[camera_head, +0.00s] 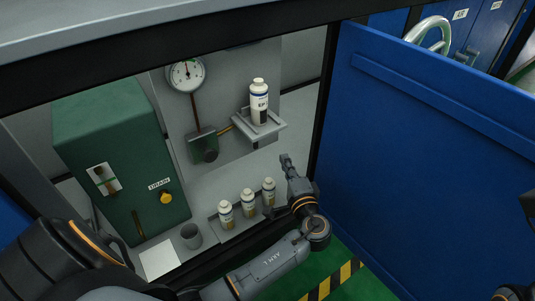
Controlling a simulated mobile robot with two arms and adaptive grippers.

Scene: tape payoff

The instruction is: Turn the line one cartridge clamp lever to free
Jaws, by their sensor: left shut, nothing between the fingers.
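My left gripper (286,162) is shut and empty. It points up in front of the open cabinet, right of the small bottles and below the bracket (272,128). A white bottle (259,88) with a dark label stands upright on this bracket. A green housing (108,120) at the left carries a light plate (103,178) with small dark parts, a dark slot or handle (138,222) and a yellow knob (166,197) beside a DRAIN label. I cannot tell which part is the line one cartridge clamp lever. My right gripper is not seen; only dark arm parts show at the right edge.
Three small bottles (248,199) stand in a row on a low tray. A grey cup (191,235) and white sheet (160,260) are nearby. A blue door (420,150) bounds the right side.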

